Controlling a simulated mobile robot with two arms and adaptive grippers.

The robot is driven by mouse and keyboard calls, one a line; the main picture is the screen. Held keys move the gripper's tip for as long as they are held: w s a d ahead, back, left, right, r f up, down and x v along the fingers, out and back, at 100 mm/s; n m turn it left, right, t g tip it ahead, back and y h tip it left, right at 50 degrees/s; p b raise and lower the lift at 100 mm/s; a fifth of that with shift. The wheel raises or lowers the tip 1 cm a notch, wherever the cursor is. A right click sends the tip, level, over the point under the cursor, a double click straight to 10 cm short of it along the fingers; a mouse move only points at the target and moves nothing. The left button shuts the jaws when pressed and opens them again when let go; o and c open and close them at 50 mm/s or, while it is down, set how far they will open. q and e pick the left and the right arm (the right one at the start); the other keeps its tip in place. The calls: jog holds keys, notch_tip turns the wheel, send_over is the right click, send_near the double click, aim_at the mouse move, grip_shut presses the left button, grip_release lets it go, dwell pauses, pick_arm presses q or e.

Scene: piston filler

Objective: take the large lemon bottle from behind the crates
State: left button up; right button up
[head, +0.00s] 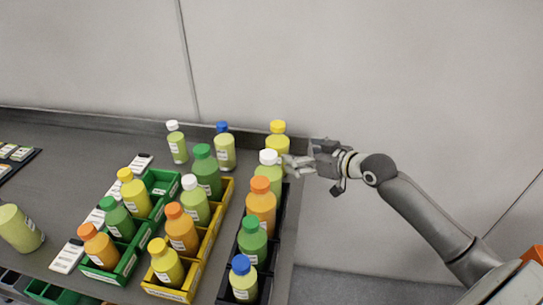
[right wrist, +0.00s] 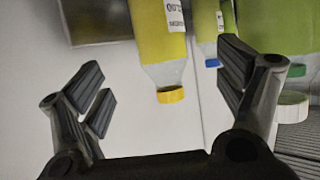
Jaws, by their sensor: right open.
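The lemon bottle, with yellow liquid and a yellow cap (head: 277,134), stands upright behind the black crate (head: 280,218). Its lower part is hidden by a white-capped bottle and my gripper. My right gripper (head: 304,158) is open at its right side, with its fingers toward it. In the right wrist view the picture is upside down, and the yellow bottle (right wrist: 162,40) shows beyond and between the open fingers (right wrist: 168,82), not gripped. My left gripper is not in view.
White-capped (head: 177,147) and blue-capped (head: 225,152) bottles stand behind the crates to the left. The green crate (head: 128,264), yellow crate (head: 214,230) and black crate hold several bottles. A white-capped bottle (head: 268,178) stands just in front of the lemon bottle. A wall is behind.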

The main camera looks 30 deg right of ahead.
aim_at(286, 148)
jog(key=x, duration=0.4)
jog(key=shift+w+a+r+p, duration=0.2)
jog(key=shift+w+p, duration=0.15)
jog(key=shift+w, duration=0.05)
jog(key=shift+w+a+f, duration=0.15)
jog(key=shift+w, duration=0.6)
jog(key=p+x, duration=0.1)
jog(key=x, duration=0.2)
jog(key=shift+w, duration=0.25)
jog(key=shift+w+a+f, duration=0.1)
jog(key=shift+w+a, duration=0.05)
jog(key=shift+w, duration=0.25)
jog(key=shift+c, duration=0.5)
